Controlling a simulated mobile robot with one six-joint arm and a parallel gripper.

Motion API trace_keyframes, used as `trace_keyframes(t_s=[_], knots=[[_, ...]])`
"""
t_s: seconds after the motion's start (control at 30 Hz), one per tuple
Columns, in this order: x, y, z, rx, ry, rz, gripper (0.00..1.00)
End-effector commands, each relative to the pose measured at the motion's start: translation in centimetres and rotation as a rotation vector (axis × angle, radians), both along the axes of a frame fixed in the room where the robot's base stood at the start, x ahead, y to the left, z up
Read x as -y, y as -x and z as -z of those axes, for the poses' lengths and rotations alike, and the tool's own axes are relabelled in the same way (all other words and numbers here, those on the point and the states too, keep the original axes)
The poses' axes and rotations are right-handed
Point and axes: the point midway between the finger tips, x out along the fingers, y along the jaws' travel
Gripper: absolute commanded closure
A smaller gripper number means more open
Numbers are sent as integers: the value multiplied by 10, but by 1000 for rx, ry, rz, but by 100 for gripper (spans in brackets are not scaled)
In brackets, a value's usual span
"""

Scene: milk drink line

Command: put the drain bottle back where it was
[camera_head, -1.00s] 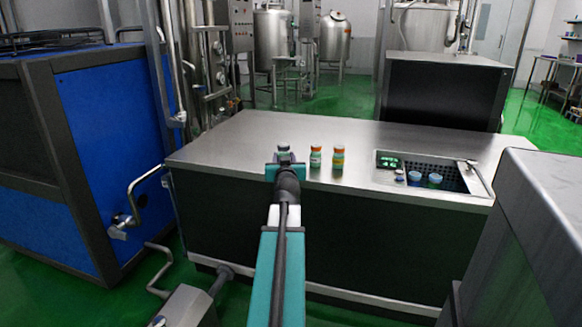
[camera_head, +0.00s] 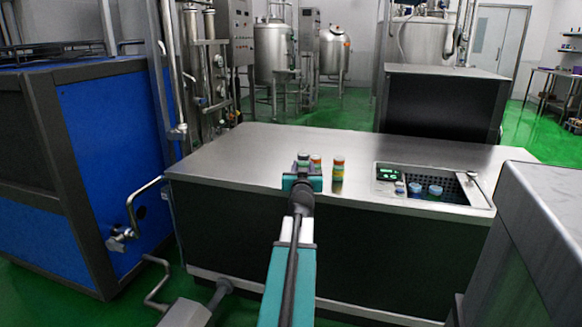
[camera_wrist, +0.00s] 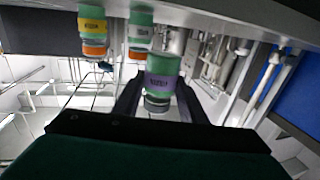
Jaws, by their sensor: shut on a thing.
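My gripper (camera_head: 302,176) is over the near part of the steel counter (camera_head: 240,160). It is shut on a green bottle with a purple label and grey cap (camera_wrist: 162,80); in the head view its grey cap (camera_head: 303,155) shows just above the jaws. Whether its base touches the counter I cannot tell. The label is too blurred to read, so I cannot confirm it is the drain bottle. Two orange-capped green bottles stand beside it on the counter: a nearer one (camera_head: 316,161), partly hidden by my gripper, and one farther right (camera_head: 338,168). Both also show in the wrist view, upside down.
A sunken basin (camera_head: 476,197) at the counter's right holds several blue-capped bottles (camera_head: 435,191) and has a small green display (camera_head: 388,174). A blue machine (camera_head: 120,130) stands left and a grey cabinet (camera_head: 540,230) at right front. The counter's left part is bare.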

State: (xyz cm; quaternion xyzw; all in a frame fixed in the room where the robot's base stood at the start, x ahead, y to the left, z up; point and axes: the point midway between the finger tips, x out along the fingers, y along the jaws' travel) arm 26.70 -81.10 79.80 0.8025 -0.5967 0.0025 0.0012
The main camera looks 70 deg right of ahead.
Motion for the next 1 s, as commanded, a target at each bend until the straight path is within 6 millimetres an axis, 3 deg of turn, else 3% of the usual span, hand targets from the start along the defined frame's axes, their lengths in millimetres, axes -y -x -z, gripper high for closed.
trace_keyframes(t_s=[0.3, 1.0], knots=[[33, -25, 0, 0, 0, -2, 91], [82, -62, 5, 0, 1, -2, 91]])
